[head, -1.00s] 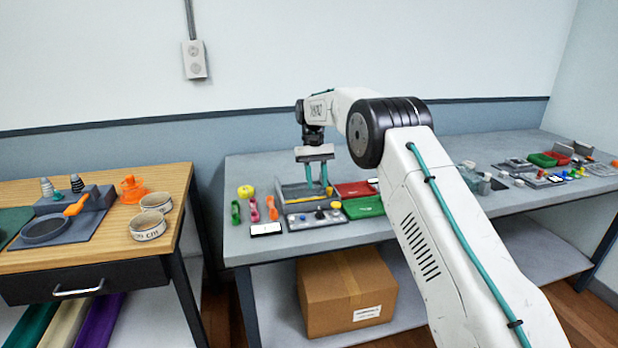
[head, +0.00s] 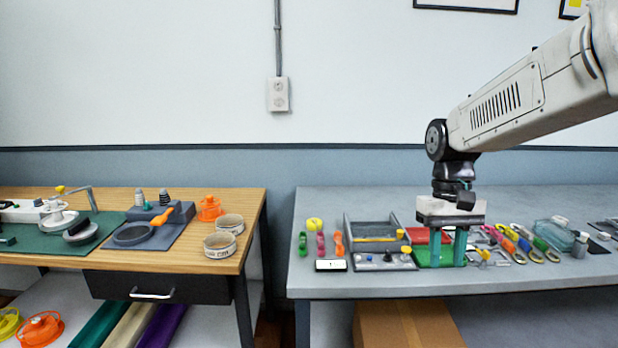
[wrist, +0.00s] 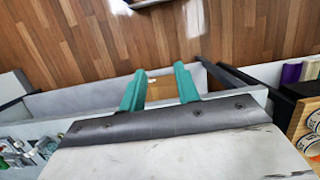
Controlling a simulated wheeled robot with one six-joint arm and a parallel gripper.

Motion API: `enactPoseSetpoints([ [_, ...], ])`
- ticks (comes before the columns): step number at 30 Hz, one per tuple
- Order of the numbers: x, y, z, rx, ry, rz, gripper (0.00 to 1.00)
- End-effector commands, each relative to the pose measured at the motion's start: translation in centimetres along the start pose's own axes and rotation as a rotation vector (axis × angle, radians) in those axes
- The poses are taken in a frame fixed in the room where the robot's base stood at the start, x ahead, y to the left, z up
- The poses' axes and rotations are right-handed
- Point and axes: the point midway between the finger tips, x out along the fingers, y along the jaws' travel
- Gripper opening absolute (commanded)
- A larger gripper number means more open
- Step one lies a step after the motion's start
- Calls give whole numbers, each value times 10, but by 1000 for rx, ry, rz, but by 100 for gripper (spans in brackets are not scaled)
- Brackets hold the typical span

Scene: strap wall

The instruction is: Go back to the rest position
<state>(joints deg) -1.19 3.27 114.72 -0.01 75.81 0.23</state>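My gripper (head: 448,262) hangs from the arm at the right of the head view, its teal fingers pointing down. It appears in front of the green tray (head: 427,256) and red tray (head: 420,236) on the grey table (head: 330,279). In the wrist view my gripper (wrist: 160,76) has its two teal fingers apart with nothing between them. The wrist view looks past the table edge (wrist: 235,88) down to the wooden floor (wrist: 130,40). Height of the fingers above the table is hard to tell.
The grey table holds a grey bin (head: 375,225), a phone (head: 331,265), colored straps (head: 515,243) and a glass container (head: 553,236). A cardboard box (head: 400,325) sits under the table.

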Motion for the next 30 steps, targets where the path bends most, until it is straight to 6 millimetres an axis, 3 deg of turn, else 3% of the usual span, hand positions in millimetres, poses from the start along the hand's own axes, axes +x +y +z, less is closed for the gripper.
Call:
enactPoseSetpoints([
  [1, 0, 1, 24, 1, 22, 0, 32],
  [6, 11, 3, 94, 4, 87, 0, 32],
  [15, 45, 5, 194, 12, 218, 0, 32],
  [21, 48, 5, 224, 17, 308, 1, 32],
  [30, 39, 6, 229, 19, 357, 1, 32],
])
